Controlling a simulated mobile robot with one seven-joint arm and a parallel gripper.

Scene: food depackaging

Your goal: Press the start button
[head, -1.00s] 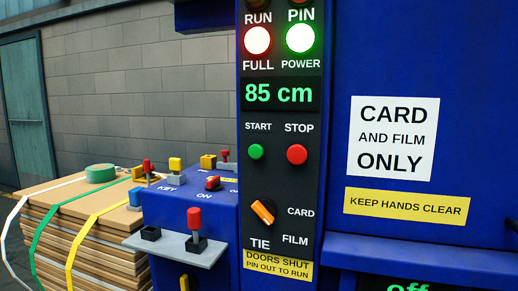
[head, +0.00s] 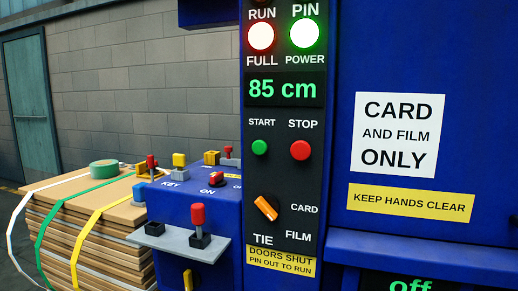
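The green start button (head: 260,147) is on the dark control panel (head: 284,185) of a blue machine, under the word START. The red stop button (head: 300,150) sits to its right. Above them a display (head: 284,89) reads 85 cm. The FULL lamp (head: 261,37) glows white with a red rim and the POWER lamp (head: 305,33) white with a green rim. Below the buttons an orange selector knob (head: 266,208) points to the upper left, among the labels TIE, CARD and FILM. My gripper is not in view.
A blue side box (head: 185,205) left of the panel carries a grey shelf (head: 185,243) with a red-topped lever (head: 199,225), plus small yellow and red parts. A strapped stack of cardboard (head: 85,235) stands at left. Signs (head: 400,135) mark the machine front at right.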

